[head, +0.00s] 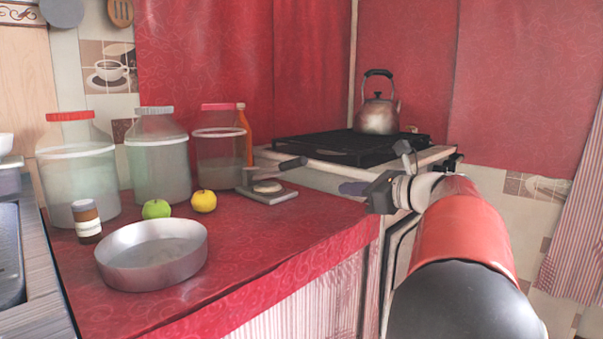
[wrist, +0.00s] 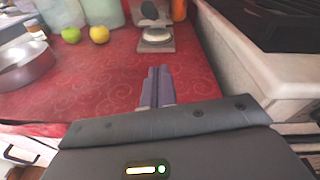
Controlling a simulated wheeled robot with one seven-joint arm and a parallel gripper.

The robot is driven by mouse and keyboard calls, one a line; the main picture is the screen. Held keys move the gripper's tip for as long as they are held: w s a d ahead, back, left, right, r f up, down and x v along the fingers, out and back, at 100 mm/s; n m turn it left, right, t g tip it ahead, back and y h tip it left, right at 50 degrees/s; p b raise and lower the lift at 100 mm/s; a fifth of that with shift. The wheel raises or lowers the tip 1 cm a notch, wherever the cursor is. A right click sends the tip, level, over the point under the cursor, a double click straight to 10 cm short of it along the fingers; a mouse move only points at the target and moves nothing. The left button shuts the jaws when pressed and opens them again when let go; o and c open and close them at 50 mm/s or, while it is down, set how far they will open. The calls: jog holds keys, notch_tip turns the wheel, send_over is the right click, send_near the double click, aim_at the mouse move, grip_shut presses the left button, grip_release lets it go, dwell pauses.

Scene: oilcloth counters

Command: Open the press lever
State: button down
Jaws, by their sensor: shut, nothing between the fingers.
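A small press stands on the red counter, with a flat grey base (head: 267,195) and a pale round plate on top. Its lever (head: 290,164) has a dark handle and shows above the base, pointing right in the head view. In the wrist view the press base (wrist: 157,46) lies straight beyond my fingertips, and a dark oval part of the lever (wrist: 149,10) shows at its far side. The lever's exact angle is hard to tell. My gripper (head: 346,187) is shut and empty, to the right of the press and apart from it; the wrist view shows its fingers (wrist: 158,72) together.
A metal pan (head: 150,275), green apple (head: 156,209), yellow fruit (head: 204,201) and brown bottle (head: 87,220) stand left on the counter. Large jars (head: 160,165) and an orange bottle (head: 244,135) stand behind. A stove (head: 350,147) with a kettle (head: 377,115) borders the right. The counter's front is clear.

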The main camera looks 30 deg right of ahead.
jog(key=x, duration=0.9)
jog(key=shift+f+b, duration=0.1)
jog(key=shift+b, duration=0.2)
jog(key=r, duration=0.1)
jog(key=w+r, duration=0.1)
jog(key=a, duration=0.1)
jog(key=shift+w+a+r, duration=0.1)
jog(key=shift+w+r, duration=0.15)
jog(key=shift+r, duration=0.15)
jog(key=shift+w+a+r, duration=0.15)
jog(key=shift+w+r, duration=0.05)
jog(key=shift+r, duration=0.25)
jog(key=shift+r+p, duration=0.2)
jog(key=shift+p, duration=0.25)
